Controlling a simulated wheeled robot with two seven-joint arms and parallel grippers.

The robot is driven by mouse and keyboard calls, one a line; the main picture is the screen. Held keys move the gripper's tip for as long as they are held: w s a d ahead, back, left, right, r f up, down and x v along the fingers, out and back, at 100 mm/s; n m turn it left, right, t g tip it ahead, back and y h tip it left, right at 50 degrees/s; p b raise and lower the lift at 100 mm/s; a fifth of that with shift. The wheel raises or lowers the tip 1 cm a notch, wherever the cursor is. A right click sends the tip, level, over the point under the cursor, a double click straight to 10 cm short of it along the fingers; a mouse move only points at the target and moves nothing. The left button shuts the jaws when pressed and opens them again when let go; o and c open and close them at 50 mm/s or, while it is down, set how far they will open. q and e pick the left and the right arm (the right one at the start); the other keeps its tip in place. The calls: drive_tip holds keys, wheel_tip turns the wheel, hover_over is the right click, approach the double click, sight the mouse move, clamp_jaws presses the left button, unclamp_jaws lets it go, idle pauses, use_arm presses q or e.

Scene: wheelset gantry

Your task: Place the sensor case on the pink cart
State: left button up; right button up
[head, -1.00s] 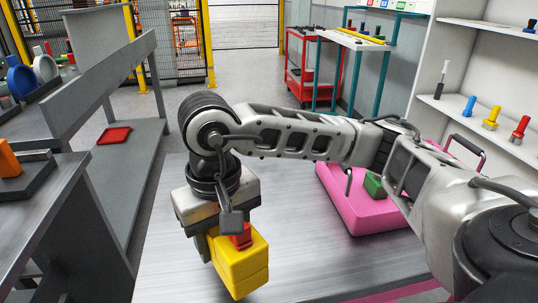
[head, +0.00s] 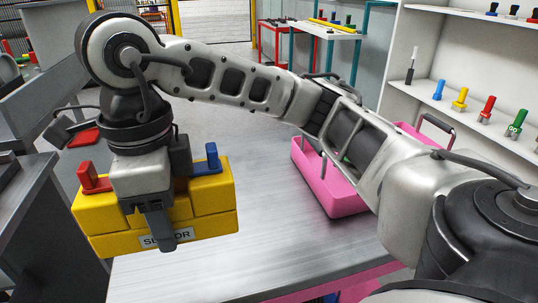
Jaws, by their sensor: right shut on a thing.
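The yellow sensor case (head: 215,205) is at the left of the head view. It has a red latch, a blue latch and a label partly covered by a finger. My right gripper (head: 160,222) is shut on it from above, one dark finger over its near face. The case appears above the left part of a grey metal tabletop (head: 270,215). A pink tray-like body with a handle (head: 330,192) stands right of it, partly hidden by my right arm. Pink parts (head: 345,283) also show below the tabletop's near edge; I cannot tell whether both belong to one cart.
A green item is partly visible inside the pink body. Grey benches (head: 25,215) stand at left, with a red tray (head: 83,138) there. A white shelf (head: 465,115) with coloured tools is at right. A red cart (head: 272,40) stands behind. The middle of the tabletop is bare.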

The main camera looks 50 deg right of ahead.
drive_tip(key=w+d+f, duration=0.2)
drive_tip(key=d+f, duration=0.1)
drive_tip(key=w+d+f, duration=0.3)
drive_tip(key=d, duration=0.1)
drive_tip(key=w+d+f, duration=0.2)
drive_tip(key=d+f, duration=0.1)
drive_tip(key=d, duration=0.1)
drive_tip(key=shift+w+b, duration=0.2)
drive_tip(key=shift+b, duration=0.2)
drive_tip(key=shift+w+f, duration=0.1)
drive_tip(key=shift+f, duration=0.05)
drive_tip(key=f, duration=0.3)
drive_tip(key=shift+w+d+f, duration=0.1)
drive_tip(key=shift+d+f, duration=0.05)
drive_tip(key=shift+d, duration=0.2)
drive_tip(key=shift+f, duration=0.2)
